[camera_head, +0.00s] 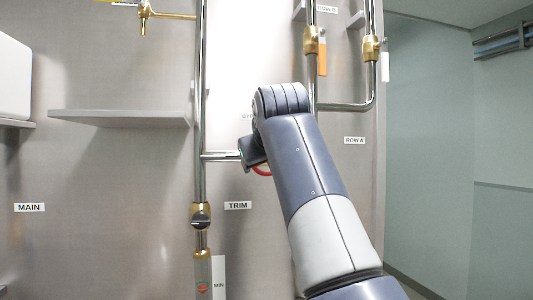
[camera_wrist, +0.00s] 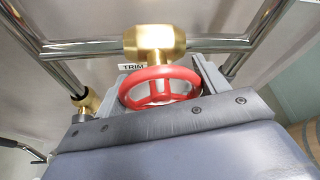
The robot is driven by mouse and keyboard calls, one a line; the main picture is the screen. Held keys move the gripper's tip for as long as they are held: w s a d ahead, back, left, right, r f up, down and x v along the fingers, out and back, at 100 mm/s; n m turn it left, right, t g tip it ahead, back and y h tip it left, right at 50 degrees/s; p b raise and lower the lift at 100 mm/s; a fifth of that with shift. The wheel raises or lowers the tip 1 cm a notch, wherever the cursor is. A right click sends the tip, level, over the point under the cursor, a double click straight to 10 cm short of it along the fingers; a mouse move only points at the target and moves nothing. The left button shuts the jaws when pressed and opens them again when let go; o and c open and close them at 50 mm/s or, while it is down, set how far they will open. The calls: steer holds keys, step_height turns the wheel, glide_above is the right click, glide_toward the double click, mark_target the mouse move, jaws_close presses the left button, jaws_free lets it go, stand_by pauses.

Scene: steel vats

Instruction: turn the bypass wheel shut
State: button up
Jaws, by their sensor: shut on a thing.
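The bypass wheel (camera_wrist: 160,84) is a red spoked handwheel on a brass valve body (camera_wrist: 155,42), set in a horizontal steel pipe. My gripper (camera_wrist: 166,74) has one grey finger on each side of the wheel and is shut on its rim. In the head view a small arc of the red wheel (camera_head: 262,170) shows below my gripper (camera_head: 252,154). My arm hides the rest of the wheel, the brass body and most of the label above it.
A steel shelf (camera_head: 120,117) juts out at left.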

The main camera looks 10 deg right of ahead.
steer(key=shift+m+y, duration=0.3)
steer(key=shift+m, duration=0.1)
stand_by(0.3)
steer(key=o, duration=1)
steer(key=b+v, duration=0.1)
steer(key=v, duration=0.9)
steer(key=shift+s+r, duration=0.2)
steer(key=shift+s, duration=0.2)
